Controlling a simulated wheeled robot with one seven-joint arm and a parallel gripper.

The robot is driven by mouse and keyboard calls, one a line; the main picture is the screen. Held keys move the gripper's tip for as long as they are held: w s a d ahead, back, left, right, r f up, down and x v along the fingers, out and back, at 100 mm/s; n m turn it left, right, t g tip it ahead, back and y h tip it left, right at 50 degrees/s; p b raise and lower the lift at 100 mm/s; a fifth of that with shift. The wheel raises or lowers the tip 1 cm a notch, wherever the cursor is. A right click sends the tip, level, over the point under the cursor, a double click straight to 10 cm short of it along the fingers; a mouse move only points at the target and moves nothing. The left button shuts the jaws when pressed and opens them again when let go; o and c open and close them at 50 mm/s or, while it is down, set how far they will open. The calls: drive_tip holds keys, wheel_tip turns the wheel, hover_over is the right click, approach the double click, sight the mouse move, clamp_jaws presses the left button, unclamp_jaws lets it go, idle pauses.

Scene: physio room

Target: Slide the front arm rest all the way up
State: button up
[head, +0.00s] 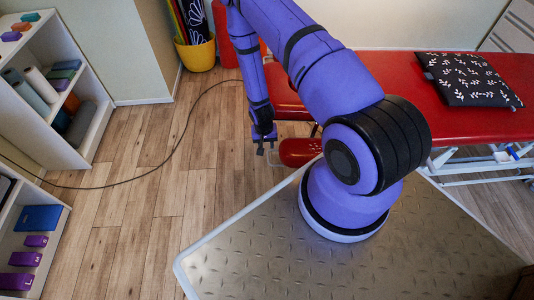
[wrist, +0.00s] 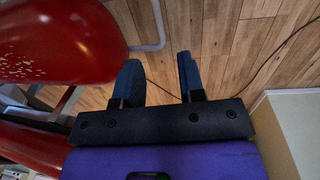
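A red padded rest (head: 300,152), which looks like the front arm rest, hangs low beside the red treatment table (head: 455,118) in the head view. My arm partly hides the table, and the rest's mount is hidden. In the wrist view a large rounded red pad (wrist: 60,42) fills the upper left, with a pale metal tube (wrist: 158,22) beside it; I cannot tell for sure if it is the same rest. My gripper (head: 266,148) points down just left of the rest. In the wrist view its two fingers (wrist: 159,82) are apart with nothing between them.
A patterned black cushion (head: 468,79) lies on the table. White shelves (head: 75,45) stand at the left, and a yellow bin (head: 196,53) stands at the back. A dark cable (head: 150,175) crosses the otherwise clear wooden floor left of my gripper.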

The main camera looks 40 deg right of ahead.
sight(268, 156)
drive_tip(key=f, duration=0.7)
drive_tip(key=shift+s+d+f, duration=0.15)
drive_tip(key=shift+d+f, duration=0.1)
drive_tip(key=shift+c, duration=0.2)
clamp_jaws()
